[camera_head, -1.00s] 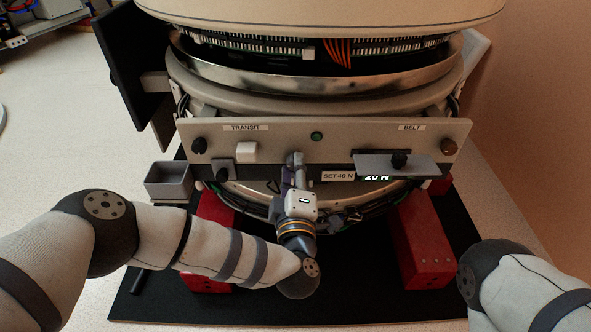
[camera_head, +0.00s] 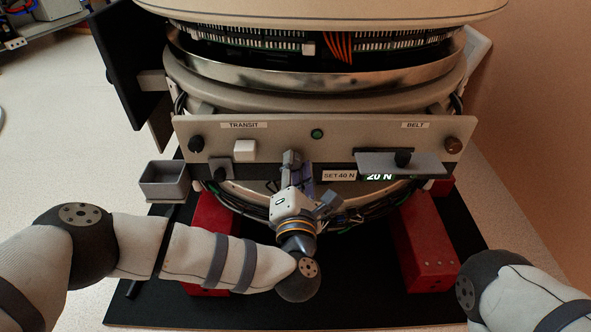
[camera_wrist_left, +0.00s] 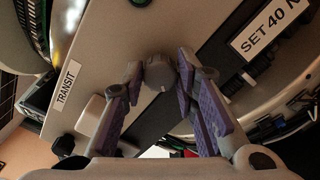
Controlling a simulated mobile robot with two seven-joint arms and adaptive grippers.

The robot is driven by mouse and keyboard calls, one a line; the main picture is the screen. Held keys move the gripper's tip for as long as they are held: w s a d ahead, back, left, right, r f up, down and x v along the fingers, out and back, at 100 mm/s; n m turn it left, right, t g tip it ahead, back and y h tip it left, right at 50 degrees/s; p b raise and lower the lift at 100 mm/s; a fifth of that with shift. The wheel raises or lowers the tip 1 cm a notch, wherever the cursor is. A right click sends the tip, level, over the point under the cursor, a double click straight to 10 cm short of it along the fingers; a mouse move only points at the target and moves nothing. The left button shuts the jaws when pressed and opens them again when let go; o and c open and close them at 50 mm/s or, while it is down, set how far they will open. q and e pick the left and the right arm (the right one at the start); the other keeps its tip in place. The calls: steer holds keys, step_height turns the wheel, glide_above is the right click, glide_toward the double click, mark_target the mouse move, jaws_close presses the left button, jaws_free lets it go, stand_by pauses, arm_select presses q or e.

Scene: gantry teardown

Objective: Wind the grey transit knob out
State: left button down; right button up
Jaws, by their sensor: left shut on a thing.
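The grey transit knob (camera_wrist_left: 159,76) shows in the left wrist view as a round cap with a light mark, on the front panel between my two purple-padded fingers. My left gripper (camera_wrist_left: 162,84) is shut on the knob, a fingertip on each side. In the head view my left gripper (camera_head: 291,163) reaches up to the lower middle of the panel and mostly hides the knob there. My right gripper is out of view; only part of that arm shows at the lower right.
The pale panel (camera_head: 375,130) carries a TRANSIT label (camera_head: 243,125), a white block (camera_head: 245,150), a green button (camera_head: 317,133) and dark knobs. A grey shelf (camera_head: 370,163) juts out at right. A grey open bin (camera_head: 163,182) stands at left. Red blocks (camera_head: 425,245) stand below.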

arm_select(q)
steer(key=n+b, duration=0.1)
steer(key=n, duration=0.2)
steer(key=shift+d+f+n, duration=0.1)
steer(key=shift+n, duration=0.2)
steer(key=shift+n+b, duration=0.8)
steer(key=shift+n, duration=1.1)
steer(key=shift+r, duration=0.25)
steer(key=c, duration=1.3)
jaws_free()
steer(key=s, duration=1.2)
